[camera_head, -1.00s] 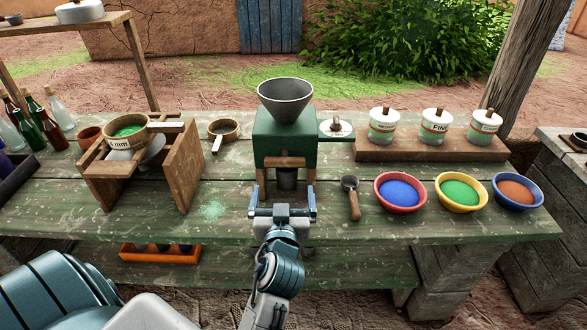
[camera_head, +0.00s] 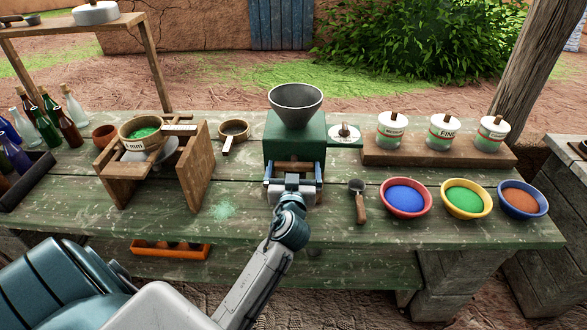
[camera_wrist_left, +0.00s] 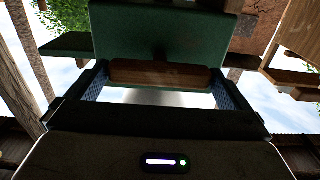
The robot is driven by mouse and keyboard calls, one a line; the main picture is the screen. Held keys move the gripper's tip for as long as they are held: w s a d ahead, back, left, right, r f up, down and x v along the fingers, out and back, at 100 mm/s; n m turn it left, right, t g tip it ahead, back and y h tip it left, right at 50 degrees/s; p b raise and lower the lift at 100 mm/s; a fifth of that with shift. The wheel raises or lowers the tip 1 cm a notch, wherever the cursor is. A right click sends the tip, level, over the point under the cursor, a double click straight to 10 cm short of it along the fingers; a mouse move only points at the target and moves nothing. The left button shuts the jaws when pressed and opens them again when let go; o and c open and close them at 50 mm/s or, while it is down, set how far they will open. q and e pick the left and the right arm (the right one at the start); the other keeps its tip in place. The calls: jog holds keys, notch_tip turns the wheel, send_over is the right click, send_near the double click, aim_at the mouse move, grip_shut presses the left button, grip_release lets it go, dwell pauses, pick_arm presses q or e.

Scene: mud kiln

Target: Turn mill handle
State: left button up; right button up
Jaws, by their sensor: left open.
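The mill (camera_head: 294,135) is a green box with a grey funnel (camera_head: 296,100) on top, standing on the green plank table. A wooden bar (camera_head: 294,167), which looks like its handle, lies level across its front. My left gripper (camera_head: 293,178) is open at the mill's front, with one blue finger at each end of the bar. In the left wrist view the bar (camera_wrist_left: 160,73) spans most of the gap between the open fingers (camera_wrist_left: 160,88); I cannot tell whether they touch it. The gripper hides the mill's lower front. My right gripper is out of view.
Right of the mill lie a scoop (camera_head: 359,200) and bowls of blue (camera_head: 405,198), green and orange powder. Lidded jars (camera_head: 442,132) stand behind them. A wooden sieve stand (camera_head: 190,165) and bottles are on the left. The table between stand and mill is mostly clear.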

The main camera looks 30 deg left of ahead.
pick_arm(q)
jog(key=c, duration=0.6)
jog(key=shift+m, duration=0.4)
